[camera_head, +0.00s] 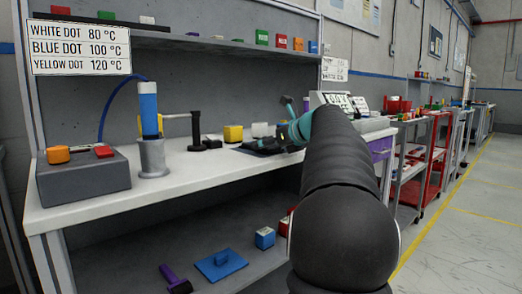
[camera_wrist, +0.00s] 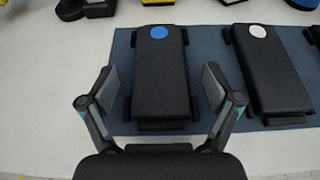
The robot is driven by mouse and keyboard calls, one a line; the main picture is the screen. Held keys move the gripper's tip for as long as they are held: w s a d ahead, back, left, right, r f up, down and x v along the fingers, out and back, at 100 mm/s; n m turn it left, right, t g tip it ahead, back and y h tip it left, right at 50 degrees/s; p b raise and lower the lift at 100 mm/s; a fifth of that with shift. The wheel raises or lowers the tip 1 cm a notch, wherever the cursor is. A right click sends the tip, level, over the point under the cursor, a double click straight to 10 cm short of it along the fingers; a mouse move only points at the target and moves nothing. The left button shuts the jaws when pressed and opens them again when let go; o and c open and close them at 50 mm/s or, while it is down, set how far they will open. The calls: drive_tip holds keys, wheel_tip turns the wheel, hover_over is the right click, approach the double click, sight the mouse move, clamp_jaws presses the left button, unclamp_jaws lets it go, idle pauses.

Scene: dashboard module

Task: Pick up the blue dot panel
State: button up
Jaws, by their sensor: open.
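The blue dot panel (camera_wrist: 161,85) is a black rectangular block with a blue dot near its far end. In the wrist view it lies on a dark blue mat (camera_wrist: 212,60), straight ahead of my gripper. My gripper (camera_wrist: 158,88) is open, with one finger on each side of the panel's near half. Nothing is held; whether the fingers touch the panel's sides I cannot tell. In the head view my arm hides most of this part of the bench, and my gripper (camera_head: 263,145) shows only as a small dark shape over the bench top.
A similar panel with a white dot (camera_wrist: 269,75) lies to the right on the mat, and part of another is at the right edge. Dark and yellow objects line the far side. In the head view, a grey box (camera_head: 84,182) and a blue-white cylinder (camera_head: 149,110) stand left.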

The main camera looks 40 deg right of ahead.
drive_tip(key=shift+w+f, duration=0.15)
drive_tip(key=shift+w, duration=0.25)
drive_tip(key=c, duration=1.3)
